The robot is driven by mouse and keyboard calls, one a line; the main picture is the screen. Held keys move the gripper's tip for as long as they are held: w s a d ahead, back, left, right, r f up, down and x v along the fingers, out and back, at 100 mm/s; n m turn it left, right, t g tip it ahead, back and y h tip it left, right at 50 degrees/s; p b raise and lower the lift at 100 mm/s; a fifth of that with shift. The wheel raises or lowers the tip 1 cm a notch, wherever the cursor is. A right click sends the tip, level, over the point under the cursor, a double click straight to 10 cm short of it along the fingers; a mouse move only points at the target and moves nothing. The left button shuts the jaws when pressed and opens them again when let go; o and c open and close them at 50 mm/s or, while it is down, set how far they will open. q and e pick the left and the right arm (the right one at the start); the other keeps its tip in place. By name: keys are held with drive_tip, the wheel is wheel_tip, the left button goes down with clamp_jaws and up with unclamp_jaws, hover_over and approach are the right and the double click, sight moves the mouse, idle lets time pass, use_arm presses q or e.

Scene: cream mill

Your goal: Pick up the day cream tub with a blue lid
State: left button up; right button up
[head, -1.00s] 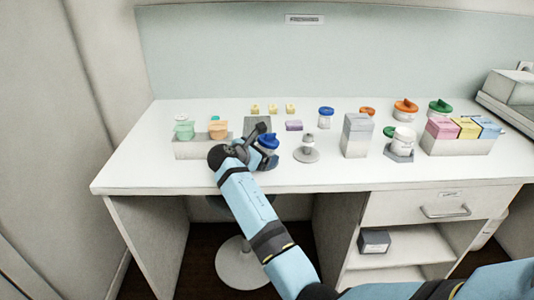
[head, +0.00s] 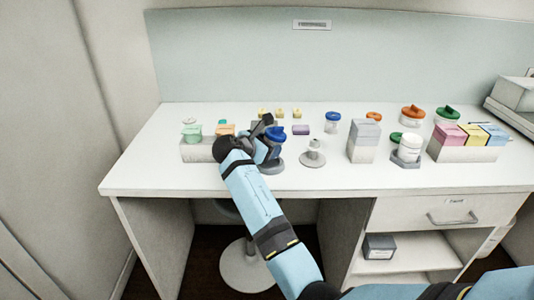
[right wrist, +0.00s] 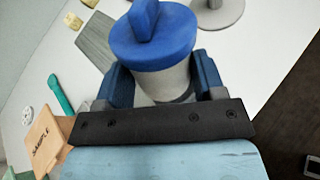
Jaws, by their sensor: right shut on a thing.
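A tub with a blue knobbed lid (head: 276,133) is held in my right gripper (head: 266,144) above the table's left half. It is just above a dark round base (head: 271,167). In the right wrist view the blue lid (right wrist: 152,42) and pale tub body (right wrist: 166,82) sit between the two blue fingers, which are shut on it. Any lettering on the tub cannot be read. A second blue-lidded tub (head: 332,121) stands further back on the table. My left gripper is not in view.
A grey tray with green and orange things (head: 197,152) is to the left. A grey stand (head: 313,157) is to the right, then a tall grey box (head: 364,142) and a white jar (head: 409,147). The white table's (head: 150,178) front strip is clear.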

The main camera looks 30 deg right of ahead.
use_arm(q)
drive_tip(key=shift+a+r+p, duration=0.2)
drive_tip(key=shift+p, duration=0.65)
use_arm(e)
wheel_tip(320, 180, up, 16)
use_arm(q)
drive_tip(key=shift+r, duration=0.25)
